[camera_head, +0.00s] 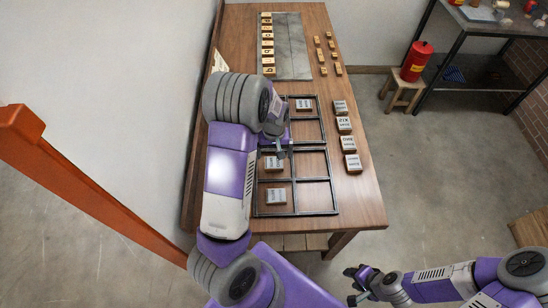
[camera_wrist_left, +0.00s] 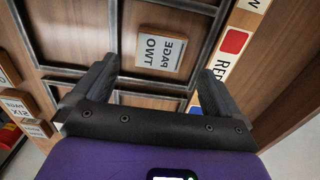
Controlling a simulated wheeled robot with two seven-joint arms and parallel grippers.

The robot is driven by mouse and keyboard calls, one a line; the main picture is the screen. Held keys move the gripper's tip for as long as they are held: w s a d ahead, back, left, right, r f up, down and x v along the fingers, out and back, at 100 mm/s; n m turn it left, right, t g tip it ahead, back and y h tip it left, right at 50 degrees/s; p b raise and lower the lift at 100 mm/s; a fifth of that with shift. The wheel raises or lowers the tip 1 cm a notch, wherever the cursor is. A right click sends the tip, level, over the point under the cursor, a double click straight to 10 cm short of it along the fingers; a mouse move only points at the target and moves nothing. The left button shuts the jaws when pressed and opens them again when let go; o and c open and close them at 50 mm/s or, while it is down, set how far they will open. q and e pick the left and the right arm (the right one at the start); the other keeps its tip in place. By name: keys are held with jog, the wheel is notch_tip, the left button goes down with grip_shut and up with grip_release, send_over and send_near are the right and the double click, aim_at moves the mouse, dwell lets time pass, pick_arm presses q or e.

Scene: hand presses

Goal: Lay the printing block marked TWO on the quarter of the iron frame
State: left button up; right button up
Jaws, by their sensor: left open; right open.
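The printing block marked PAGE TWO (camera_wrist_left: 159,54) lies flat inside a cell of the iron frame (camera_wrist_left: 195,62), its lettering upside down in the left wrist view. In the head view, the block that seems to be it (camera_head: 273,163) lies in the far left quarter of the nearer frame (camera_head: 314,180). My left gripper (camera_head: 281,149) is open above that frame; in the left wrist view its fingers (camera_wrist_left: 160,72) are spread with the block showing between and beyond them, not gripped. My right gripper (camera_head: 362,285) is open and empty, off the table at the lower right.
Another block (camera_head: 276,196) lies in the near left quarter, and one (camera_head: 303,104) in the farther frame. Several blocks (camera_head: 348,143) stand along the table's right side. A grey plate (camera_head: 292,45) and small wooden pieces (camera_head: 267,42) are at the back. My left arm hides the table's left side.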

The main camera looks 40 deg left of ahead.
aim_at(274, 163)
pick_arm(q)
notch_tip(274, 163, up, 6)
jog(key=shift+p, duration=0.4)
dwell(0.3)
